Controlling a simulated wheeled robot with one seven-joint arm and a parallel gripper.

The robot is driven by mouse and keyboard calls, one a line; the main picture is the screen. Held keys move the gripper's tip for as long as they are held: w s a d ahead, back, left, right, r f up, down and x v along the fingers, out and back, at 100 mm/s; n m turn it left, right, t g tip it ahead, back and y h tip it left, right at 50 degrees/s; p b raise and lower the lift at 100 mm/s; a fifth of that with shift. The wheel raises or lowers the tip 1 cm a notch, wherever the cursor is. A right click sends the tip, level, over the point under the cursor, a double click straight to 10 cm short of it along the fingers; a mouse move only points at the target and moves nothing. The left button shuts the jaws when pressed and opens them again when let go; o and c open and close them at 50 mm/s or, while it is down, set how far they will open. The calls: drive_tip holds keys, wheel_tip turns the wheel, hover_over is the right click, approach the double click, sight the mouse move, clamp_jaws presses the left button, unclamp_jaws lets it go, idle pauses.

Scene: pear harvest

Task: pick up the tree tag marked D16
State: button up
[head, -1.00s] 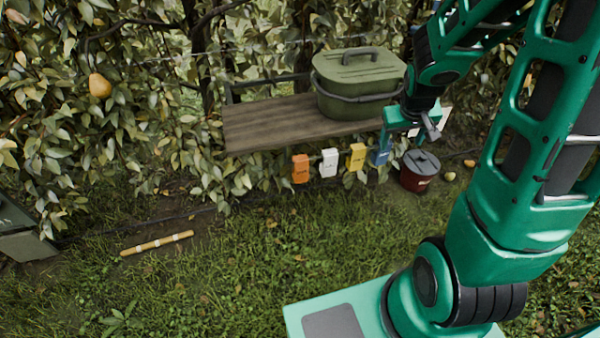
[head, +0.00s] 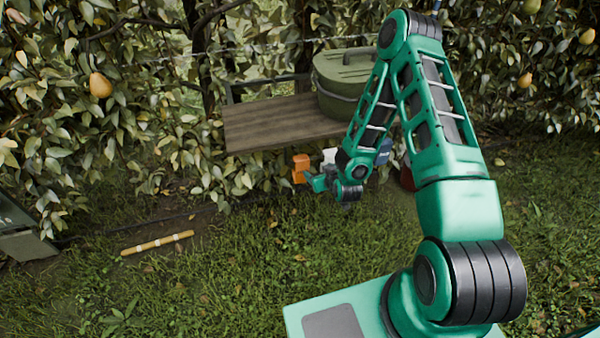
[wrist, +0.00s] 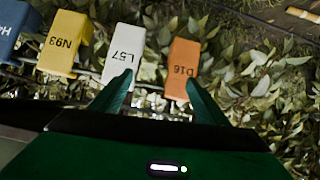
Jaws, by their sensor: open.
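The orange tag marked D16 (wrist: 182,68) hangs below the shelf in a row of tags. In the wrist view it lies ahead of my gripper (wrist: 160,88), between the lines of the two fingers and nearer the right one. The fingers are open and apart, with nothing held. In the head view the orange tag (head: 301,168) shows just left of my gripper (head: 318,184), partly covered by it. Whether they touch cannot be told.
The white tag L57 (wrist: 123,55) hangs close beside it, near the left fingertip. The yellow tag N93 (wrist: 65,43) and a blue tag (wrist: 12,30) hang further left. Above are a wooden shelf (head: 265,123) and a green lidded box (head: 340,75). Leaves surround the tags.

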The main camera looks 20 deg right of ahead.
sight(302, 175)
drive_tip(key=s+a+f+t, duration=0.2)
drive_tip(key=a+f, duration=0.2)
drive_tip(key=shift+m, duration=0.6)
drive_tip(key=shift+a+x, duration=0.15)
drive_tip(key=shift+x, duration=2.45)
drive_tip(key=shift+a+x, duration=0.15)
drive_tip(key=shift+x, duration=2.5)
drive_tip(key=shift+r, duration=0.2)
drive_tip(key=c, duration=1.1)
